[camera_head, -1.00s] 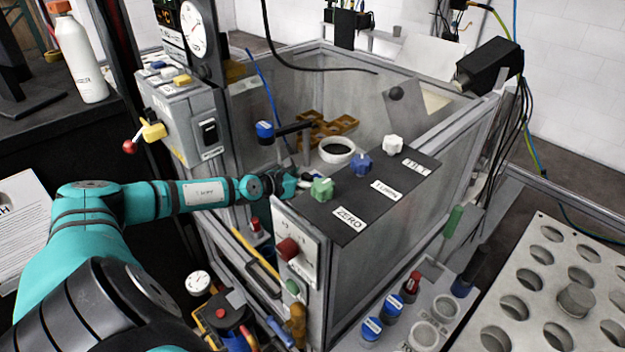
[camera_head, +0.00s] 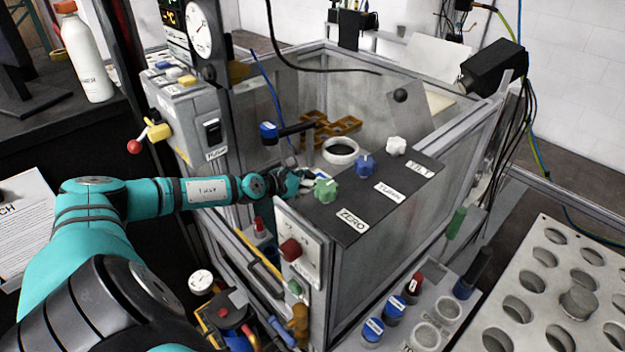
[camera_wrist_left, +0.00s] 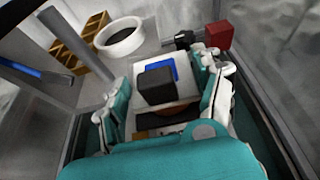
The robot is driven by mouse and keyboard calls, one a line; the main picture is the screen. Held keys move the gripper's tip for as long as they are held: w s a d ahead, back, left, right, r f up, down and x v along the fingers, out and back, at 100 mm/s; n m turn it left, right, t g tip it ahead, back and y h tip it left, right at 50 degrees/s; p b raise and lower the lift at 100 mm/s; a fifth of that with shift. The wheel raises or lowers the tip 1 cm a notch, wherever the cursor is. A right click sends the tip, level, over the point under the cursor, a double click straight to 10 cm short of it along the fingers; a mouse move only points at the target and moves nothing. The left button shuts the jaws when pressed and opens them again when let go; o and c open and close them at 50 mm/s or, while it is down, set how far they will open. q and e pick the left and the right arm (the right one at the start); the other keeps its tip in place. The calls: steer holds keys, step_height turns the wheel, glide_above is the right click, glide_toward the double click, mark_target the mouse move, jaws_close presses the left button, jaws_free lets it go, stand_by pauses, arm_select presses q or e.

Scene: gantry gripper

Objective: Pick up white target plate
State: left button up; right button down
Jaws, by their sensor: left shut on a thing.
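A pale plate (camera_wrist_left: 192,84) carrying a black block (camera_wrist_left: 156,82) and a blue piece (camera_wrist_left: 172,66) shows between my fingers in the left wrist view; I take it to be the white target plate. My left gripper (camera_wrist_left: 162,100) is shut on it, with one finger at each side. In the head view my left gripper (camera_head: 304,184) reaches into the grey-walled tank from the left, and its fingertips are mostly hidden behind the knob panel. The plate is hard to make out there. My right gripper is in neither view.
A white ring-shaped bowl (camera_head: 340,151) and orange-brown trays (camera_head: 335,128) stand deeper in the tank. The knob panel (camera_head: 365,205) and a blue-tipped rod (camera_head: 290,130) are close to my gripper. A red block (camera_wrist_left: 219,35) is near the right finger.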

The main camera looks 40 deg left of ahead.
mark_target(311, 173)
arm_select(q)
step_height(311, 173, up, 4)
steer(key=shift+f+p, duration=0.15)
steer(key=shift+p, duration=0.8)
steer(key=s+d+b, duration=0.1)
steer(key=s, duration=0.4)
steer(key=s+d+b, duration=0.1)
steer(key=s, duration=0.2)
steer(key=shift+s+d+f+b, duration=0.1)
steer(key=shift+d+f+b, duration=0.1)
steer(key=shift+d+b, duration=0.1)
steer(key=s+d+r, duration=0.1)
steer(key=s+d, duration=0.1)
steer(key=s, duration=0.5)
steer(key=shift+d, duration=0.2)
steer(key=shift+r, duration=0.1)
